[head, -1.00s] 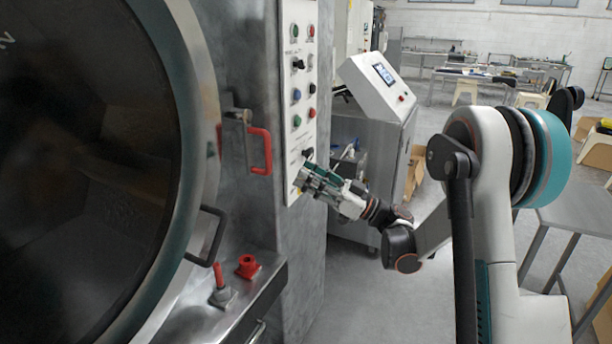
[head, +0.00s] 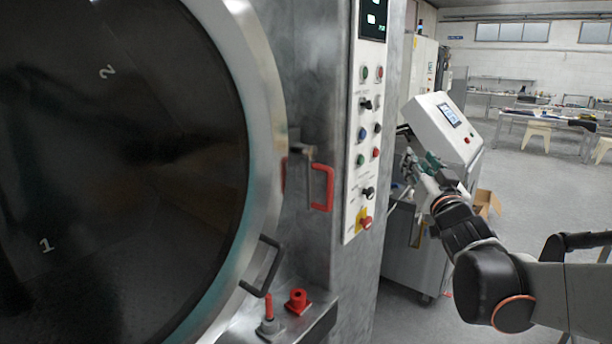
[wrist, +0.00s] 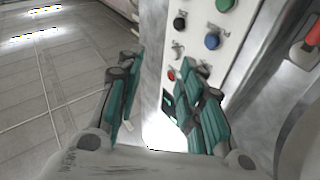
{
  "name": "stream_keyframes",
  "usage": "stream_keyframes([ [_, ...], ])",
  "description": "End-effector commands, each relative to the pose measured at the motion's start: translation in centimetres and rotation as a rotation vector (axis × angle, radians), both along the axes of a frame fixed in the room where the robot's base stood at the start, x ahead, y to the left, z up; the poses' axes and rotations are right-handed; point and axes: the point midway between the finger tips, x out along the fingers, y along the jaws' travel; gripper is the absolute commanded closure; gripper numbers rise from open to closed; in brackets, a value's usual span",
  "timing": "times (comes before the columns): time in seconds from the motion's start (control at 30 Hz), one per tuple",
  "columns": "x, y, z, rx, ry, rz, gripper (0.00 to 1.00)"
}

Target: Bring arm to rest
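My gripper (head: 416,166) is in the head view right of the control panel, at the end of my arm reaching in from the right. In the wrist view its teal-padded fingers (wrist: 165,110) stand apart with a gap between them and nothing held. The control panel (head: 351,215), a white strip with coloured buttons and knobs, is on the washer's front. It also shows in the wrist view (wrist: 236,62), beyond the fingers. My gripper looks apart from the panel.
The washer's large round door (head: 262,110) fills the left, with a red handle (head: 329,188) beside it. Red fittings (head: 297,300) sit on the ledge below. A white console (head: 425,130) with a screen stands behind my gripper. Open floor (head: 540,200) lies to the right.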

Motion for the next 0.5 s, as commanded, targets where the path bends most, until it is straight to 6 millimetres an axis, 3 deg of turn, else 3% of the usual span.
stream_keyframes([
  [0.27, -8.2, -0.9, -6.1, -0.021, 0.369, -0.153, 0.65],
  [0.5, -17.9, 1.0, -14.0, -0.071, 0.739, -0.138, 0.65],
])
